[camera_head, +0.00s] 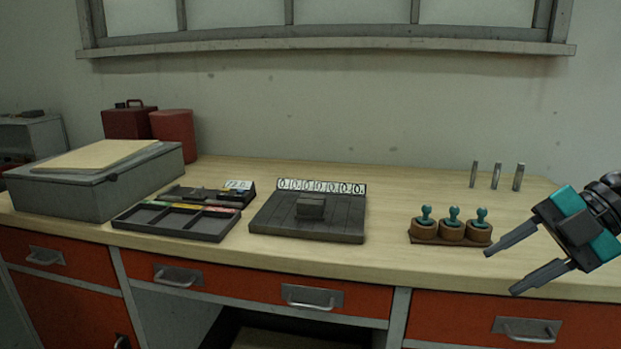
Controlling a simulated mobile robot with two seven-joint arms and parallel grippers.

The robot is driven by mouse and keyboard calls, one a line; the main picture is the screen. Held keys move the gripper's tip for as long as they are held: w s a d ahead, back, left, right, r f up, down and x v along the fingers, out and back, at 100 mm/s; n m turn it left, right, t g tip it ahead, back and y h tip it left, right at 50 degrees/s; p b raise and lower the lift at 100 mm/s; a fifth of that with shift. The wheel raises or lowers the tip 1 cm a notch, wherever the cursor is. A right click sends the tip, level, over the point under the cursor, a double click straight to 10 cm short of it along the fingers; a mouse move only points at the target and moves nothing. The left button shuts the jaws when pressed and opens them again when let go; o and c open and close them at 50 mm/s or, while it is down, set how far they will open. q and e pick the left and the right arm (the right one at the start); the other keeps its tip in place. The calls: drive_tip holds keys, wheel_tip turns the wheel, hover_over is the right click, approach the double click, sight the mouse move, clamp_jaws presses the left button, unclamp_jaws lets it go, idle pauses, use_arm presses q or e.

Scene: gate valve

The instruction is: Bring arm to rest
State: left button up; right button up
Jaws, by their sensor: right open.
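My right gripper (510,272) comes in from the right edge, in front of the workbench's right part. Its two dark fingers are apart and nothing is between them. It has a teal and black body and points left, with the fingertips overlapping the bench's front edge in the picture. My left gripper is not in view. No valve shows in this view.
The workbench (387,254) carries teal-handled stamps (452,224) in a holder, left of my right gripper. Three metal pins (496,176) stand behind. A dark plate with a numbered strip (308,213), a compartment tray (180,219) and a grey box (95,190) stand further left.

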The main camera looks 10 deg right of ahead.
wheel_tip(320, 180, down, 20)
drive_tip(key=m+t+h+p, duration=0.2)
drive_tip(key=m+t, duration=1.1)
drive_tip(key=m, duration=0.2)
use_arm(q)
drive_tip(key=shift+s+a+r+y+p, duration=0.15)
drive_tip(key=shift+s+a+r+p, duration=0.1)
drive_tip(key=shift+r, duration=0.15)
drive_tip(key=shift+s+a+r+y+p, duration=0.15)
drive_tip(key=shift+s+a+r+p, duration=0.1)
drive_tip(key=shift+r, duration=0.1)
use_arm(e)
drive_tip(key=s+a+f+m+g+h, duration=0.4)
drive_tip(key=s+a+f+m, duration=0.3)
drive_tip(key=a+f, duration=0.6)
drive_tip(key=s+f+h, duration=0.1)
drive_tip(key=s, duration=0.1)
drive_tip(key=shift+s+a+f+m+g, duration=0.2)
drive_tip(key=shift+s+a+m+g, duration=0.1)
drive_tip(key=shift+s+a+g, duration=0.1)
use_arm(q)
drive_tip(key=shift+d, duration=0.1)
use_arm(e)
drive_tip(key=shift+w+d, duration=0.1)
